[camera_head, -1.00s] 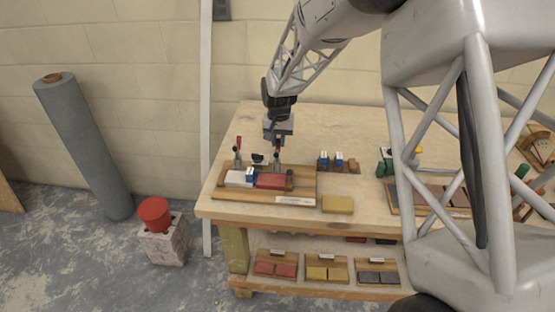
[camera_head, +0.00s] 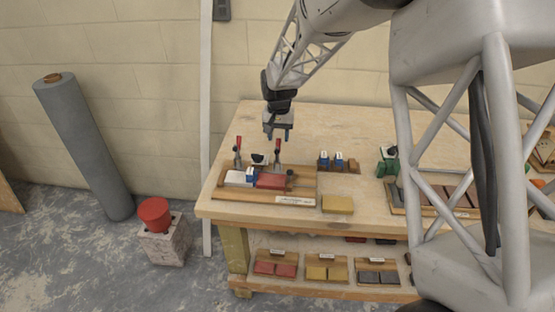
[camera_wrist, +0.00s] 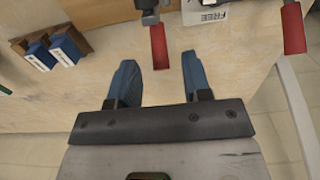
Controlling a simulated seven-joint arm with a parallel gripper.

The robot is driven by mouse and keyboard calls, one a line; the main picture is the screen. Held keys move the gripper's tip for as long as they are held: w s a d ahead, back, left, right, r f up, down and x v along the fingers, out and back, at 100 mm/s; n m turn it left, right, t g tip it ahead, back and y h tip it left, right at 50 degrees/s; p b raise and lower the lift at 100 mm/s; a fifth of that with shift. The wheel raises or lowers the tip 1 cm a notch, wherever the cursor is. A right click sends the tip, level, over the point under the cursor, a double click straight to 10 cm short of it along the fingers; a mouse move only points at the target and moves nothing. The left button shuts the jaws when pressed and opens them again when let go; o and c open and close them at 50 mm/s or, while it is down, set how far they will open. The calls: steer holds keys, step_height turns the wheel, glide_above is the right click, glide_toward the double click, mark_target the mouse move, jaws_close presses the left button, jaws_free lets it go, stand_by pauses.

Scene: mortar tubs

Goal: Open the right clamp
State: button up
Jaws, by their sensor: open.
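The right clamp (camera_head: 278,151) stands on the wooden fixture (camera_head: 226,189) with its red handle upright. The left clamp (camera_head: 238,151) also has its red handle upright. My gripper (camera_head: 278,136) is open and empty, pointing down just above or behind the right clamp's handle; the exact gap is hard to tell. In the wrist view, the blue fingers of my gripper (camera_wrist: 158,75) are spread apart, and the right clamp's red handle (camera_wrist: 159,47) lines up with the gap between them. The left clamp's handle (camera_wrist: 293,28) shows at the upper right there.
A red block (camera_head: 271,181) and a white block (camera_head: 236,177) sit in the fixture. A holder with blue-and-white pieces (camera_head: 338,162) and a yellow block (camera_head: 337,204) lie to the right. A green item (camera_head: 388,164) stands farther right. The bench's back is clear.

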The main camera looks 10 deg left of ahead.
mark_target(279, 140)
steer(key=shift+r, duration=2.4)
steer(key=shift+s+d+r, duration=0.3)
steer(key=shift+d+r, duration=0.1)
steer(key=s+d+r+t, duration=0.1)
steer(key=s+d+r, duration=0.5)
steer(key=s+d, duration=0.4)
steer(key=s+d+r, duration=0.6)
steer(key=s+d, duration=0.2)
steer(key=s, duration=0.3)
steer(key=s+d+f, duration=0.1)
steer(key=s+d, duration=0.3)
steer(key=s, duration=0.7)
steer(key=s+d+t, duration=0.1)
steer(key=s+d, duration=0.3)
steer(key=s, duration=0.7)
steer(key=shift+s+f+t, duration=0.2)
steer(key=shift+f+t, duration=0.1)
steer(key=shift+f, duration=0.1)
